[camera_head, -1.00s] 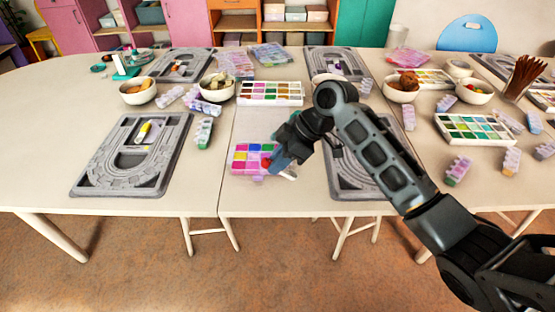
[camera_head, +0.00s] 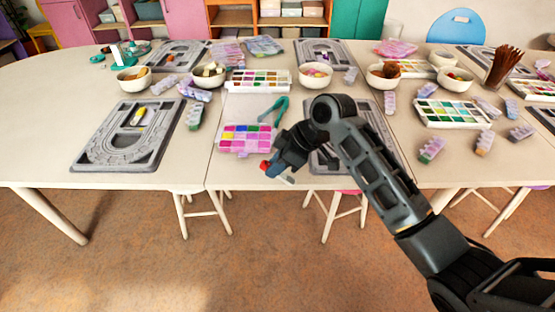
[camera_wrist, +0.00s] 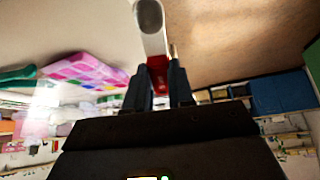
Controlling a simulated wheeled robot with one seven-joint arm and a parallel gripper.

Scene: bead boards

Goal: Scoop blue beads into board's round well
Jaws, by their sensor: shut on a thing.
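My gripper (camera_head: 273,170) is shut on a small scoop, which has a red handle (camera_wrist: 158,72) and a pale, shiny bowl (camera_wrist: 150,18) pointing away from the fingers. The bowl looks empty in the wrist view. My gripper is near the table's front edge, right of a bead box (camera_head: 245,138) with pink, purple and yellow compartments. The box also shows in the wrist view (camera_wrist: 85,72). A grey bead board (camera_head: 323,158) lies right of my gripper, largely hidden by my arm. Another grey board (camera_head: 103,154) lies at the left. I cannot make out blue beads or a round well.
Green pliers (camera_head: 273,112) lie behind my gripper. A white bead box (camera_head: 258,86) and several bowls, including one of pale beads (camera_head: 316,75), stand farther back. Small bead cases (camera_head: 194,117) lie around.

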